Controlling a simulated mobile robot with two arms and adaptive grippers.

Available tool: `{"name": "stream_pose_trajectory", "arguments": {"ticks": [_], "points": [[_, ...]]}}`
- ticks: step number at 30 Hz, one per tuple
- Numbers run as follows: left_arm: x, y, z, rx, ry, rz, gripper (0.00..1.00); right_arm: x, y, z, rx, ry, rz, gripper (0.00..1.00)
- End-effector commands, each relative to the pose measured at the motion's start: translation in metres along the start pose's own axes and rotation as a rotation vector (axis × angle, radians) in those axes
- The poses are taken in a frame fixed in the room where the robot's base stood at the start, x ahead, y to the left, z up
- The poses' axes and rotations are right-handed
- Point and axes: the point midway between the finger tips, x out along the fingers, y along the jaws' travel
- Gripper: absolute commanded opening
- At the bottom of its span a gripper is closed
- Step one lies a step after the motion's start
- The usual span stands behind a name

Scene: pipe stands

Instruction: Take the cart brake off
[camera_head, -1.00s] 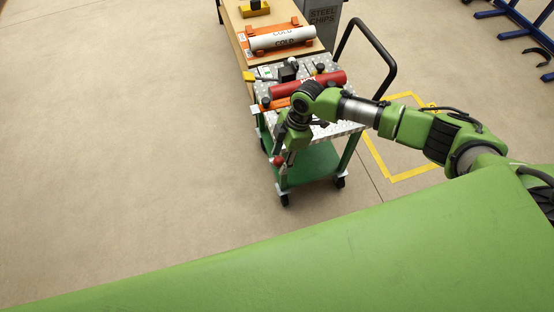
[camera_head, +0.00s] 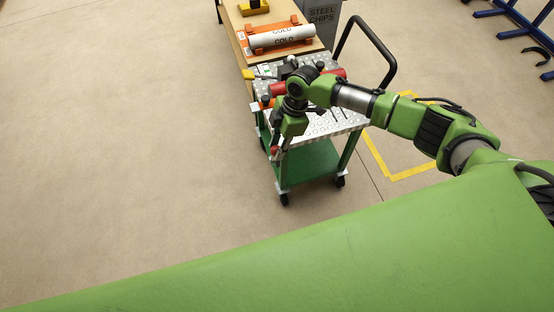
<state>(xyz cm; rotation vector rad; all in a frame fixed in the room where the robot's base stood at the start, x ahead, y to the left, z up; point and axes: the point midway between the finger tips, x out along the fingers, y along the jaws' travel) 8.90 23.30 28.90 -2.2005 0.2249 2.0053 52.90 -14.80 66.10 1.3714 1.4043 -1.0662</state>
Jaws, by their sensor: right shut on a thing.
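The cart (camera_head: 312,168) has a green lower shelf, a silver studded top and a black push handle (camera_head: 386,62). A small red knob (camera_head: 275,150), apparently of the cart's brake lever, shows at the near left corner below the top. My right gripper (camera_head: 279,147) is at this knob, pointing down, shut on it. The fingers are small and partly hidden by my wrist. My left gripper is not in view.
Behind the cart is a wooden bench (camera_head: 236,22) with a white pipe (camera_head: 282,37) on orange stands. The floor at left is clear. Yellow floor lines (camera_head: 412,173) are at right.

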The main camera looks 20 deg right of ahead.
Motion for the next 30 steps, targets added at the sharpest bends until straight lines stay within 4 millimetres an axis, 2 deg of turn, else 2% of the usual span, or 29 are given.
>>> {"name": "stream_pose_trajectory", "arguments": {"ticks": [7,22,30], "points": [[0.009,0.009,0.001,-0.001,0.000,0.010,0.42,-0.005,0.019,-0.001,0.001,-0.001,0.006,0.18],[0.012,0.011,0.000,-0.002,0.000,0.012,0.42,-0.008,0.024,-0.002,0.001,0.000,0.003,0.18],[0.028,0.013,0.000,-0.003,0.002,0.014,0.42,-0.005,0.041,-0.001,0.001,0.000,0.005,0.18]]}}
